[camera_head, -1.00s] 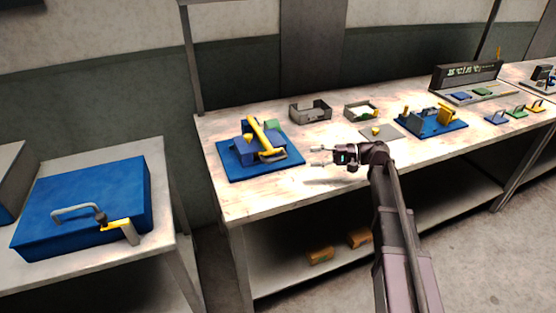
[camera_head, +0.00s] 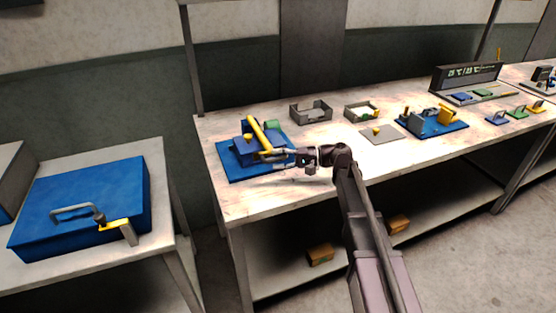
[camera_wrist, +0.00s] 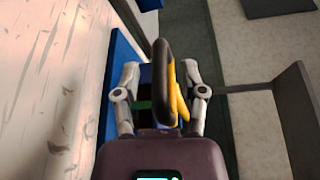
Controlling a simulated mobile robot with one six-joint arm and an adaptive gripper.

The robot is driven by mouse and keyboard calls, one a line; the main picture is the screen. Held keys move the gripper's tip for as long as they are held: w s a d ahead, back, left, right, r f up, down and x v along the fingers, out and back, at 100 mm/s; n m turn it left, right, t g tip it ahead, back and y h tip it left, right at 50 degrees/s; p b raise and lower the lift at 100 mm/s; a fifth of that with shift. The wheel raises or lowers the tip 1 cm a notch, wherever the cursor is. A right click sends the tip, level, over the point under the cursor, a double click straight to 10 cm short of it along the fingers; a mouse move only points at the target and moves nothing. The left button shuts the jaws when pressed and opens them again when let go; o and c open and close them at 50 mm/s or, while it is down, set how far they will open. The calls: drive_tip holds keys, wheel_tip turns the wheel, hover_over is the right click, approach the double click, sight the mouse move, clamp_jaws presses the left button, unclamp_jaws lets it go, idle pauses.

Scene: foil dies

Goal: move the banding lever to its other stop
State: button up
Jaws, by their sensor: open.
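The yellow banding lever (camera_head: 259,134) stands up from a blue fixture (camera_head: 231,173) at the left end of the long bench. It leans to the upper left in the head view. My gripper (camera_head: 267,157) is at the lever's lower right end, partly hiding it. In the wrist view, the open fingers of my gripper (camera_wrist: 160,76) stand either side of the lever (camera_wrist: 171,78), which shows a dark rounded edge and a yellow side. A gap shows at the right finger; contact on the left side cannot be told.
Grey trays (camera_head: 311,111) stand behind on the bench, and a second blue fixture (camera_head: 438,130) is to the right. A blue case (camera_head: 85,205) lies on the separate left table. The bench front, right of the first fixture, is clear.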

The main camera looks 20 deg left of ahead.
clamp_jaws()
drive_tip(key=shift+a+r, duration=0.1)
idle(0.3)
